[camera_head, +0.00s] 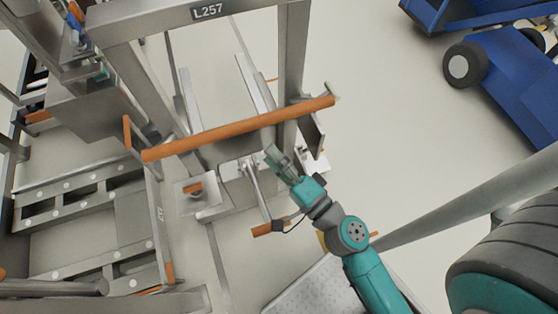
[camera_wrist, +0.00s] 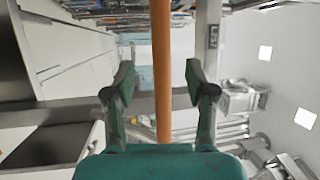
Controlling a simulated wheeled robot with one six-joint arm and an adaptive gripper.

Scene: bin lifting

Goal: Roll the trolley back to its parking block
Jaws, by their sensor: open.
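A grey metal frame marked L257 (camera_head: 140,20), which may be the trolley, stands upright in the head view. A long orange bar (camera_head: 235,129) runs across its front, tilted up to the right. My gripper (camera_head: 274,153) is open and empty, just below the bar's middle in the head view. In the wrist view the orange bar (camera_wrist: 162,75) runs upright through the gap between my two open fingers (camera_wrist: 160,85). Neither finger visibly touches it; I cannot tell how deep it sits between them. I cannot pick out a parking block for certain.
A grey rack with rollers and rails (camera_head: 80,190) fills the left. A lever with an orange grip (camera_head: 270,228) is close below my gripper. A blue wheeled cart (camera_head: 510,90) stands at the upper right. Pale floor (camera_head: 400,130) between is clear.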

